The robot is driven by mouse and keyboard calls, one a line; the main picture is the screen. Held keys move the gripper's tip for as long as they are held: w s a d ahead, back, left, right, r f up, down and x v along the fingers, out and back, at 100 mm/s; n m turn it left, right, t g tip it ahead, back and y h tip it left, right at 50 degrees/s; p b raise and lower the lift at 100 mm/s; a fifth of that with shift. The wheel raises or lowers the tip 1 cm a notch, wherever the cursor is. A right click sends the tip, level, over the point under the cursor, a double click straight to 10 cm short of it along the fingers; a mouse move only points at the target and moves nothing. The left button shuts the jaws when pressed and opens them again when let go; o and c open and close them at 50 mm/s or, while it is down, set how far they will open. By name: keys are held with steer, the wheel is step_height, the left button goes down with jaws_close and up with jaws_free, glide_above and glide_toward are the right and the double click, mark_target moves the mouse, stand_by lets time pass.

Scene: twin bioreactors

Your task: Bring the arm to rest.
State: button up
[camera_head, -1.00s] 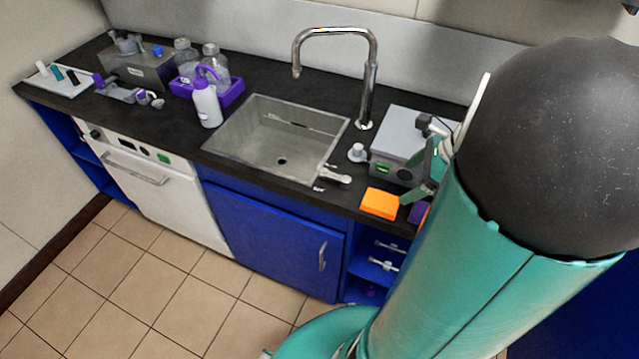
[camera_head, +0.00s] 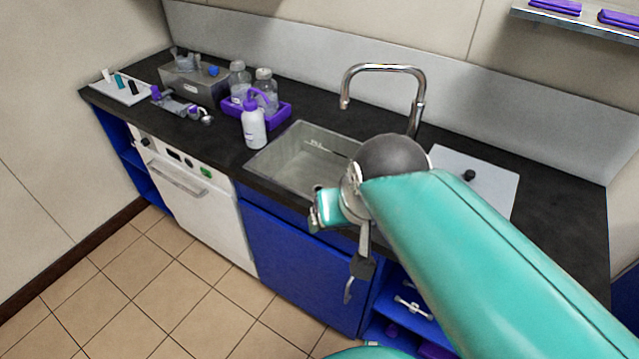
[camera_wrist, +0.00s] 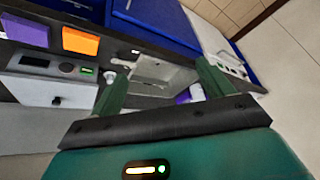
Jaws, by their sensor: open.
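My gripper (camera_wrist: 162,78) shows in the wrist view with its two green fingers spread apart and nothing between them. Beyond the fingers, the wrist view shows the sink (camera_wrist: 160,70). In the head view my teal arm reaches from the lower right to the middle, in front of the right part of the sink (camera_head: 300,165). The gripper's fingers cannot be made out there.
A curved tap (camera_head: 415,105) stands behind the sink. A wall shelf (camera_head: 580,22) hangs at upper right. The tiled floor (camera_head: 190,300) in front is clear.

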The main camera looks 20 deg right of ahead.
steer(key=shift+s+a+r+n, duration=0.25)
steer(key=shift+a+r+n, duration=0.1)
steer(key=shift+a+n, duration=0.45)
steer(key=shift+d, duration=0.1)
stand_by(0.6)
